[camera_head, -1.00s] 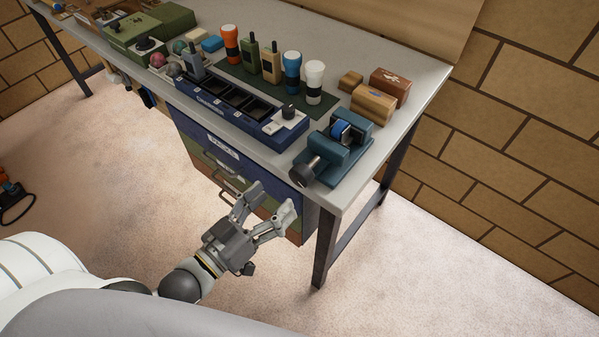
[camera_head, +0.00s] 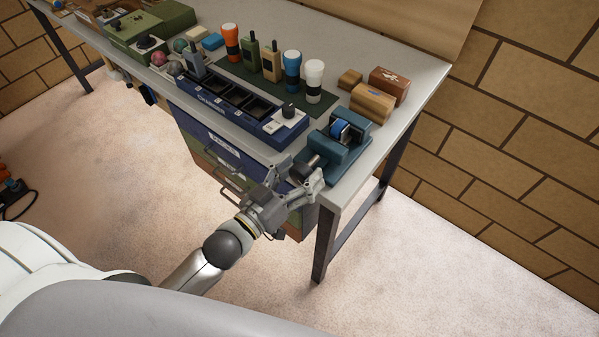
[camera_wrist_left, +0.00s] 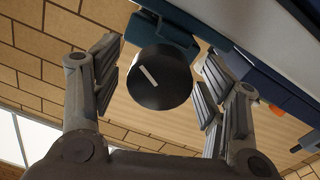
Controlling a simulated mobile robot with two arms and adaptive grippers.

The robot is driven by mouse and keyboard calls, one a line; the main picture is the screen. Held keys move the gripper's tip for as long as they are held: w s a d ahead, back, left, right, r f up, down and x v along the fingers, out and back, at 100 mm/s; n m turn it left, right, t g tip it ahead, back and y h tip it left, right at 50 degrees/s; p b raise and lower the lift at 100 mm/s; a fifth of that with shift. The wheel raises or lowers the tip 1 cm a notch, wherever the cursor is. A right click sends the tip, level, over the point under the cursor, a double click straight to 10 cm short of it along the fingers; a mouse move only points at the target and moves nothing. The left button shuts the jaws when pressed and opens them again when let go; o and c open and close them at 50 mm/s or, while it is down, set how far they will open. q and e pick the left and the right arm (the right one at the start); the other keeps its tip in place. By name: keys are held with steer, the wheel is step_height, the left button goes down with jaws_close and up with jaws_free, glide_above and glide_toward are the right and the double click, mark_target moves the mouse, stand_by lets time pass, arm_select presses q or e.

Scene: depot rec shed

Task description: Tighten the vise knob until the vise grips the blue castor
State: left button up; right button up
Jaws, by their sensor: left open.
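The teal vise (camera_head: 342,146) stands on the front right corner of the workbench. The blue castor (camera_head: 340,131) sits between its jaws; whether the jaws touch it is too small to tell. My left gripper (camera_head: 296,175) is open at the bench's front edge, at the vise knob. In the left wrist view, the black round knob (camera_wrist_left: 160,77) with a white line on its face lies between the two open fingers of my left gripper (camera_wrist_left: 158,85). Gaps show on both sides of it. In the head view the gripper partly hides the knob. My right gripper is not in view.
A blue charger dock (camera_head: 240,105) is left of the vise, with flashlights and radios behind it. Wooden blocks (camera_head: 373,102) lie behind the vise. Drawers (camera_head: 225,150) hang under the bench (camera_head: 400,117). A brick wall (camera_head: 500,140) is at right.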

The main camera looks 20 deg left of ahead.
arm_select(q)
steer(key=c, duration=1)
steer(key=shift+r+m+p, duration=0.2)
steer(key=shift+m+p, duration=0.3)
steer(key=shift+p, duration=0.2)
steer(key=shift+f+m, duration=0.1)
steer(key=shift+m, duration=0.4)
steer(key=o, duration=1)
steer(key=shift+s+f, duration=0.1)
steer(key=v, duration=1.2)
